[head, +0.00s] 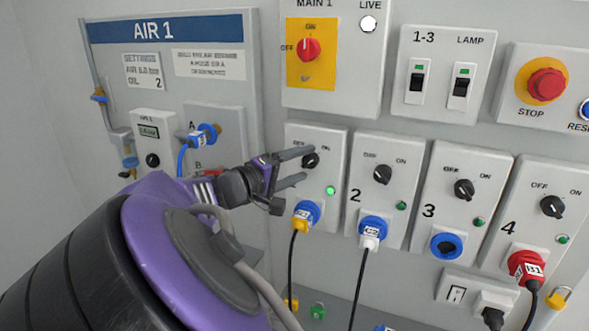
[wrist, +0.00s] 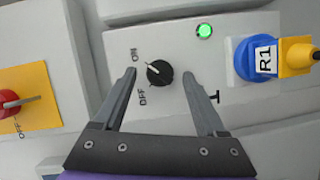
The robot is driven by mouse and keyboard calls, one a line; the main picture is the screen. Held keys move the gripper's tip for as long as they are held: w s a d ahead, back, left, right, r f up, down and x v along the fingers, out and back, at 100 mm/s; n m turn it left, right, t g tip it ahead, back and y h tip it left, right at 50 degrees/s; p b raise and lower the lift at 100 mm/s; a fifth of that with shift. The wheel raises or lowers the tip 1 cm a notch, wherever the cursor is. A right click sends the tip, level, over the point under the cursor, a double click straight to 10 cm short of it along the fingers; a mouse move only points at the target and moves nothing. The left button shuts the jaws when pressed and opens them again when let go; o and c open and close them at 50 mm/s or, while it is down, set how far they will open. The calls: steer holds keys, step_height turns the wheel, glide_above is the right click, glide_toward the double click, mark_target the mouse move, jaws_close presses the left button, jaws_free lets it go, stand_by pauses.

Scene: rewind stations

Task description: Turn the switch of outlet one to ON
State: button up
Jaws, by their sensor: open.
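The switch of outlet one is a round black knob (wrist: 159,73) on a pale panel; it also shows in the head view (head: 310,160). Its white mark points to the upper left in the wrist view, towards the ON label (wrist: 134,54). The OFF label (wrist: 142,97) sits lower left of the knob. The green lamp (wrist: 204,31) of this outlet is lit. My gripper (head: 306,164) is open, with one finger on each side of the knob. I see gaps between the fingers and the knob in the wrist view.
A blue socket with a yellow plug (head: 302,219) is below the knob. Outlet panels 2, 3 and 4 stand to the right, their lamps dark green. The MAIN 1 red switch (head: 307,48) is above, the AIR 1 board (head: 215,90) to the left.

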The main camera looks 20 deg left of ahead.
steer(key=p+v, duration=0.1)
steer(key=v, duration=1.5)
steer(key=shift+s+a, duration=0.2)
steer(key=shift+s, duration=0.15)
